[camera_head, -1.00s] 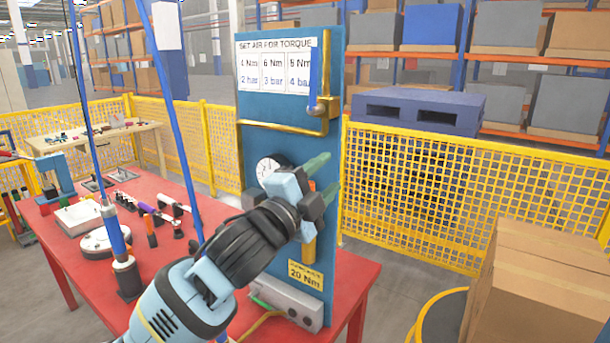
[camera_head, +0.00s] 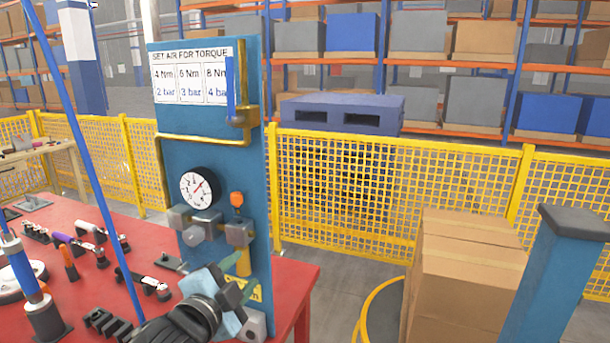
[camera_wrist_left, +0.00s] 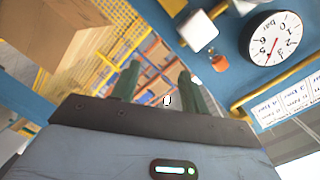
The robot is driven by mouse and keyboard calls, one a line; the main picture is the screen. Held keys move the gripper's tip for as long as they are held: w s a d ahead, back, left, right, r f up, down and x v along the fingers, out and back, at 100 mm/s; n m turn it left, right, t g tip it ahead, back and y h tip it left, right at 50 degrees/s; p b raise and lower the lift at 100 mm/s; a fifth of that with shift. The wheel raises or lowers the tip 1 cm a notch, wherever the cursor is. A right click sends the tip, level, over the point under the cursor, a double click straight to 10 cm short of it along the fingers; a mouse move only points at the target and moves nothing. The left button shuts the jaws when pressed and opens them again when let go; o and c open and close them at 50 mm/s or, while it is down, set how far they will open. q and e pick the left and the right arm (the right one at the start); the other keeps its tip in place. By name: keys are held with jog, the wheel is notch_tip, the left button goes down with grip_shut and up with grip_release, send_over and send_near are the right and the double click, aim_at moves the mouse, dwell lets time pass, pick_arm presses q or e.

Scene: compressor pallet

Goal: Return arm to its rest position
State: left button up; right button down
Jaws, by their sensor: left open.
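My left gripper (camera_head: 240,289) is low in the head view, in front of the lower part of the blue air panel (camera_head: 208,139). Its green fingers stand apart with nothing between them. In the left wrist view the open fingers (camera_wrist_left: 156,84) point past the panel toward the yellow fence and shelves. The panel carries a round pressure gauge (camera_head: 198,187), which also shows in the wrist view (camera_wrist_left: 270,38). Grey regulator blocks (camera_head: 203,223) sit below the gauge. The gripper hides most of the yellow torque label. My right gripper is in neither view.
The red table (camera_head: 86,300) holds several tools and a blue cylindrical tool (camera_head: 24,270) at left. A yellow mesh fence (camera_head: 350,190) runs behind. Grey floor shows between table and boxes.

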pick_arm(q)
jog(key=s+a+f+n+g+y, duration=0.1)
jog(key=s+a+f+n+g, duration=0.1)
jog(key=s+f, duration=0.35)
jog(key=s+a+f+n+g+y, duration=0.1)
jog(key=s+f+n+g, duration=0.15)
jog(key=f, duration=0.55)
jog(key=s+a+f+n+g+y, duration=0.1)
jog(key=s+a+f+n+g, duration=0.2)
jog(key=s+f, duration=0.5)
jog(key=s+a+f+n+g+y, duration=0.1)
jog(key=s+a+f+n+g, duration=0.15)
jog(key=s, duration=0.85)
jog(key=s+a+f+n+g+y, duration=0.1)
jog(key=s+a+f+n+g, duration=0.2)
jog(key=s+f, duration=0.5)
jog(key=w+d+f+t+h, duration=0.2)
jog(key=w+d+f+t, duration=0.1)
jog(key=f+t, duration=0.3)
jog(key=shift+w+d+f+t, duration=0.3)
jog(key=shift+w+f+t, duration=0.1)
jog(key=shift+w+f, duration=0.55)
jog(key=shift+c, duration=0.2)
